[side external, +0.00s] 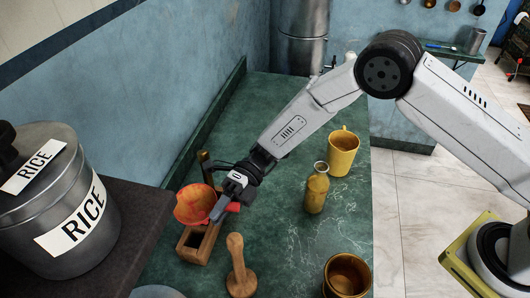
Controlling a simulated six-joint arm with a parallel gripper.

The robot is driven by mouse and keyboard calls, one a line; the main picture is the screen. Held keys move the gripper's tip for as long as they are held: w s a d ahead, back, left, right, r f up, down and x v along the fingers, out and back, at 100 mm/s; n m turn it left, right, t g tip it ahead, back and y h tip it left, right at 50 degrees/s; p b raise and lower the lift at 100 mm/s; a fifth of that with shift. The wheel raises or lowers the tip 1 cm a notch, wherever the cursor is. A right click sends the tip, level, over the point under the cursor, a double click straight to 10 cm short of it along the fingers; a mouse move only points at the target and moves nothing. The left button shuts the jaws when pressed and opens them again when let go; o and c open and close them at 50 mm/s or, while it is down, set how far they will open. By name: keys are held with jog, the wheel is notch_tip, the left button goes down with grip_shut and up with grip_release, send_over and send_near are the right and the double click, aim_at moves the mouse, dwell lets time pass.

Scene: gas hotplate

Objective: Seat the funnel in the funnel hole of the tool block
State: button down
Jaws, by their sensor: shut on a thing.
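The orange-red funnel (193,204) is in the side external view, left of the middle, with its wide mouth facing up. My gripper (219,209) is shut on the funnel at its right side. The wooden tool block (188,252) stands on the green counter just below the funnel. The funnel's bowl overlaps the block's far part in the picture. Its spout and the funnel hole are hidden, so I cannot tell whether the spout is in the hole. A dark opening shows in the block's near part.
A wooden pestle-like tool (240,270) stands just right of the block. A yellow bottle (316,192), a yellow mug (342,154) and a brown mug (347,274) stand farther right. A rice canister (60,215) is at left.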

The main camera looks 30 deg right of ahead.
jog(key=shift+w+d+m+t+y, duration=0.2)
jog(key=shift+w+m+t+y, duration=0.6)
jog(key=shift+w+y, duration=0.35)
jog(key=shift+s, duration=0.1)
jog(key=shift+f, duration=0.3)
jog(key=shift+s+f, duration=0.15)
jog(key=shift+f, duration=1.85)
jog(key=shift+f, duration=0.2)
jog(key=c, duration=0.6)
grip_release()
